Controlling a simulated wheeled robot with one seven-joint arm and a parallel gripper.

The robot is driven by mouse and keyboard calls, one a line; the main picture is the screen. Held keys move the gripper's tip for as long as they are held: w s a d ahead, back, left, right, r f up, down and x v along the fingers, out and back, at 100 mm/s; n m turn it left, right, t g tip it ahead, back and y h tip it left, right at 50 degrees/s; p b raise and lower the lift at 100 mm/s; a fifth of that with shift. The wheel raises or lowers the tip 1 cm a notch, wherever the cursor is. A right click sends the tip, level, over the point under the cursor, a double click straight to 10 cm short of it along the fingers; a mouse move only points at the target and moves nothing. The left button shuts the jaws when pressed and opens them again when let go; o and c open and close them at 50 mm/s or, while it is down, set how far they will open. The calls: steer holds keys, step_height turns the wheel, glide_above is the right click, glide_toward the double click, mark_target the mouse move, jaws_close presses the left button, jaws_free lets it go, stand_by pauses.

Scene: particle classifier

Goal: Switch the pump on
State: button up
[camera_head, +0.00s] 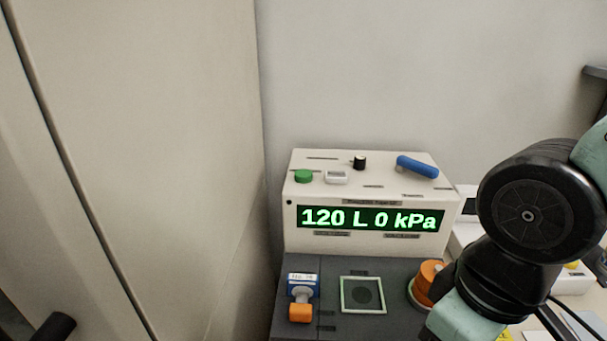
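The particle classifier is a cream box (370,245) with a green-lit display (370,218) that reads "120 L 0 kPa". On its sloped top are a green round button (303,176), a white rocker-like switch (336,177), a black knob (360,162) and a blue handle (417,167) lying at a slant. Their labels are too small to read, so I cannot tell which one is the pump control. My arm is at the right edge, to the right of the box. My gripper is not in view.
A dark base (335,265) in front of the box carries a blue-and-orange fitting (301,298), a square framed plate (362,295) and an orange round part (431,280) partly hidden by my arm. A tall beige panel (140,150) stands close on the left. Space above the box is clear.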

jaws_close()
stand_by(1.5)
